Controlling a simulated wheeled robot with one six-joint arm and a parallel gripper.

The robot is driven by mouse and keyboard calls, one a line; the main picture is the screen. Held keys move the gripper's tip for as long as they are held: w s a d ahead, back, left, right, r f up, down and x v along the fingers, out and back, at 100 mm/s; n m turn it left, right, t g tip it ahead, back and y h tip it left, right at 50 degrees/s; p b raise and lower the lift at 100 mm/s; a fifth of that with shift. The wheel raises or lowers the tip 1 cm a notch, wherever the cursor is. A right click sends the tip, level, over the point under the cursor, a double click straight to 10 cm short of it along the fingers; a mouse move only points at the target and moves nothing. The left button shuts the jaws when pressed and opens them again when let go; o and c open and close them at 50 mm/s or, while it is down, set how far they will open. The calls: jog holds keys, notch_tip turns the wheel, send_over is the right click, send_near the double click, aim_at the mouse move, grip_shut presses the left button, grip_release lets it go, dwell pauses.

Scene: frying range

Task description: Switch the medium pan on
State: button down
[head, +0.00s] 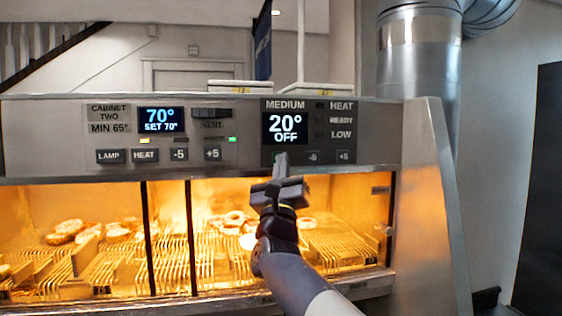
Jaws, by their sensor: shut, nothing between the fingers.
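The medium pan panel (285,106) is on the right of the cabinet's control strip. Its display (285,127) reads 20° and OFF. To its right are the labels HEAT, READY and LOW, with small dark indicators beside them. Below are a -5 button (313,157) and a +5 button (345,156). My gripper (281,160) is shut and empty, its tip pointing up at the panel's lower left, just under the display. It hides whatever is at that spot. I cannot tell whether the tip touches the panel.
The cabinet two panel (109,114) on the left shows 70° and SET 70°, with LAMP (109,156), HEAT (145,155), -5 and +5 buttons. Below, a lit glass-fronted cabinet holds food on wire racks (337,247). A metal duct (420,60) rises behind right.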

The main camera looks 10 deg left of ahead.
jog(key=shift+w+a, duration=0.1)
jog(key=shift+w, duration=0.1)
jog(key=shift+s+f+b, duration=0.15)
jog(key=shift+s+b, duration=0.05)
jog(key=shift+b, duration=0.35)
jog(key=shift+s+d+b, duration=0.2)
jog(key=shift+b, duration=0.2)
jog(key=s+d+b, duration=0.1)
jog(key=s+b, duration=0.2)
jog(key=s+d+b, duration=0.1)
jog(key=s+b, duration=0.1)
jog(key=shift+s+d, duration=0.2)
jog(key=shift+d, duration=0.1)
jog(key=shift+w, duration=0.1)
